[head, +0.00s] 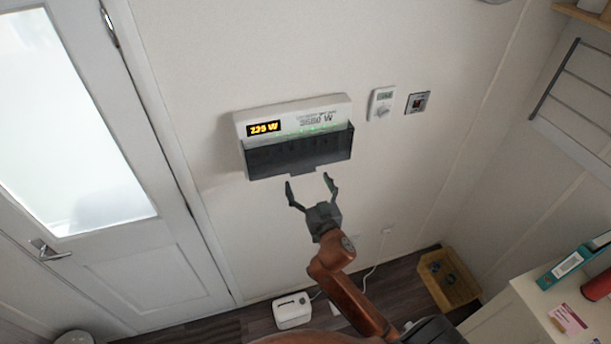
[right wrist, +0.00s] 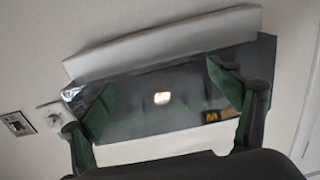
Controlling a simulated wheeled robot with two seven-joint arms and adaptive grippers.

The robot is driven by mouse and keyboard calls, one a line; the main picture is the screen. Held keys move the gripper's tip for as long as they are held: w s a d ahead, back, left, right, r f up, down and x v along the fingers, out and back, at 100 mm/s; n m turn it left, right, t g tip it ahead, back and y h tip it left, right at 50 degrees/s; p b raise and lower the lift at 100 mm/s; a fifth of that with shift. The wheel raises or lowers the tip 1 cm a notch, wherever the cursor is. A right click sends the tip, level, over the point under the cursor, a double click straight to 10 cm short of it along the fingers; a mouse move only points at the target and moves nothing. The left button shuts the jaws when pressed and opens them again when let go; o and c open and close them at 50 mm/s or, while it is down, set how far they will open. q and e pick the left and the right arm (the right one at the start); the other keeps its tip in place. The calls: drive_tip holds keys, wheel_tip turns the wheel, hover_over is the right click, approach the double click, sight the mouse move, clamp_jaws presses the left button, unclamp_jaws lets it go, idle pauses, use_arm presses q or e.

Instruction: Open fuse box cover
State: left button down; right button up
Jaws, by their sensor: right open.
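The fuse box (head: 292,121) is a white wall unit with a lit yellow display reading about 229 W. Its dark see-through cover (head: 290,152) hangs down over the lower front, with a small tab at its bottom edge, and looks closed. My right gripper (head: 310,187) is open and empty, just below the cover's lower edge in the head view. In the right wrist view the cover (right wrist: 160,95) lies ahead between the two spread fingers (right wrist: 165,100). Whether a finger touches the cover I cannot tell. My left gripper is not in view.
A thermostat (head: 381,103) and a small switch plate (head: 417,102) are on the wall right of the box. A white door (head: 90,150) stands at the left. A white appliance (head: 293,311) and a wooden crate (head: 449,279) are on the floor.

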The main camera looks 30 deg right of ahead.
drive_tip(key=shift+x, duration=1.3)
drive_tip(key=shift+c, duration=0.6)
drive_tip(key=c, duration=1.6)
